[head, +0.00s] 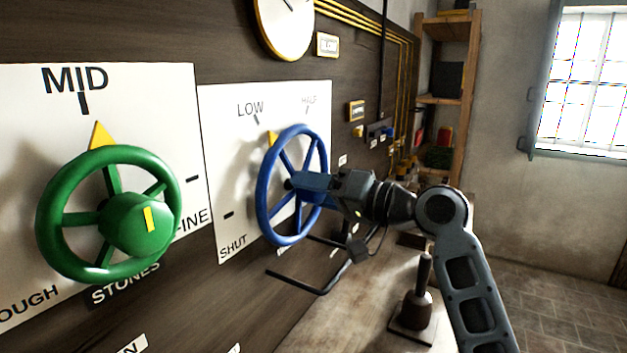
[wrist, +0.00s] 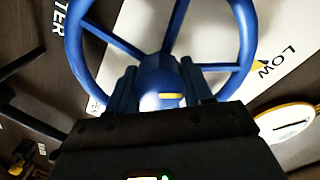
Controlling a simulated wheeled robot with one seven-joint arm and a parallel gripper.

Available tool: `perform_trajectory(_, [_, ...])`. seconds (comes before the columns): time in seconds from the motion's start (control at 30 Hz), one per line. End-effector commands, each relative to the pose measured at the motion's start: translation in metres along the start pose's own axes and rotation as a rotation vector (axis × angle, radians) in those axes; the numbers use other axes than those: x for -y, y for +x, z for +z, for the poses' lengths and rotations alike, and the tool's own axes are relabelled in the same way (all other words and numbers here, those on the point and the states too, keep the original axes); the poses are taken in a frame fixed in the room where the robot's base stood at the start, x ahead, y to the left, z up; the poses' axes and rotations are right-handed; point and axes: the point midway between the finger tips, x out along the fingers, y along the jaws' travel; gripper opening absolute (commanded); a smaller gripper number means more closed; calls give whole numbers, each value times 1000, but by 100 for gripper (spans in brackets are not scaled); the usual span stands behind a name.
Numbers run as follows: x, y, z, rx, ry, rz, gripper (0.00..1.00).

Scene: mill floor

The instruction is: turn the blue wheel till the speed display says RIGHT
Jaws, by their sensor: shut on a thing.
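The blue wheel (head: 263,208) is mounted on a white panel marked SHUT, LOW and HALF. Its yellow pointer (head: 271,138) stands near LOW, slightly to its right. My gripper (head: 296,183) reaches in from the right and is shut on the wheel's hub. In the wrist view the two fingers (wrist: 163,90) stand either side of the blue hub (wrist: 160,75), which has a yellow mark. No display reading RIGHT can be made out. A small plate (head: 327,44) beside the round dial has writing too small to read.
A green wheel (head: 60,176) on a panel marked MID and STONES stands at the left. A round white dial (head: 284,25) is above. A black bar frame (head: 312,290) juts out below the blue wheel. A dark-handled object (head: 418,305) stands on the bench at the right.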

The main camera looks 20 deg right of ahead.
Motion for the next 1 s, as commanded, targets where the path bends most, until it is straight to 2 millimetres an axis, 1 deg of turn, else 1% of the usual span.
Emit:
perform_trajectory(0.03, [1, 0, -3, -5, 12, 0, 20])
perform_trajectory(0.23, [1, 0, -3, -5, 41, 0, 20])
perform_trajectory(0.63, [0, -1, -3, -7, 44, 0, 20])
perform_trajectory(0.67, [0, -1, -3, -7, 44, 0, 53])
perform_trajectory(0.9, [0, 0, -2, -3, 45, 0, 76])
perform_trajectory(1.0, [0, 0, -1, -3, 45, 0, 76])
